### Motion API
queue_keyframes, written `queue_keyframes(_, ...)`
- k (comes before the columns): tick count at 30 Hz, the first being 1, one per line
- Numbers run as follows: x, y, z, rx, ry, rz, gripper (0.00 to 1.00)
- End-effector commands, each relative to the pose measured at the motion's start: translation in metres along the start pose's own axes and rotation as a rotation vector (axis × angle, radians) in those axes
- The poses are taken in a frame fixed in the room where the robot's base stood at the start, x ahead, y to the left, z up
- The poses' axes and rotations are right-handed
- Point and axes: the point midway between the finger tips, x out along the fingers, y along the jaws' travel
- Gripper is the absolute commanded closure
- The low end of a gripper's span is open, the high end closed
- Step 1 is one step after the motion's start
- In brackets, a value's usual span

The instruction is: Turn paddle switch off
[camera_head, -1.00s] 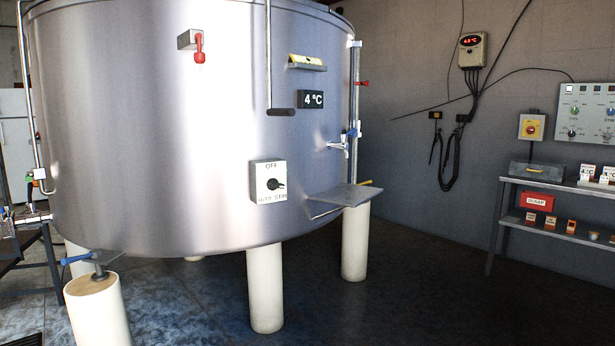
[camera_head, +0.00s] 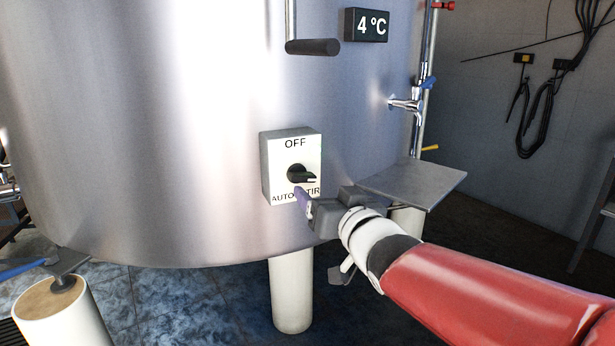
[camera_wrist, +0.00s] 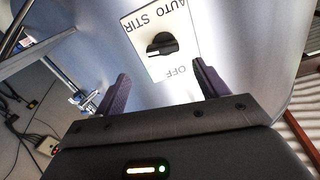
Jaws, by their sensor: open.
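The paddle switch is a black knob (camera_head: 299,174) on a pale box (camera_head: 279,165) fixed to the tank's (camera_head: 190,120) side. OFF is printed above the knob and AUTO STIR below it. In the head view the knob's pointer is turned to the right, away from OFF. My gripper (camera_head: 303,199) is just below and in front of the box, covering part of the AUTO STIR text. In the wrist view the knob (camera_wrist: 162,44) appears upside down, ahead of and between the two spread fingers of my gripper (camera_wrist: 158,88). The gripper is open, empty and apart from the knob.
A metal shelf (camera_head: 415,182) juts from the tank close to my wrist, with a tap (camera_head: 405,104) above it. A dark horizontal handle (camera_head: 313,46) hangs above the switch box. A tank leg (camera_head: 291,295) stands below. The tank wall left of the box is clear.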

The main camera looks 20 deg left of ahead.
Motion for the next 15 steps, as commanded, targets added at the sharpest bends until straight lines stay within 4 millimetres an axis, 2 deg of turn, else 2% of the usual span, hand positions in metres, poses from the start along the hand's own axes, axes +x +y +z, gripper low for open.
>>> queue_keyframes(3,0.013,-0.005,-0.001,0.005,0.01,-0.019,0.27)
queue_keyframes(15,0.071,-0.005,-0.002,0.005,0.009,-0.016,0.27)
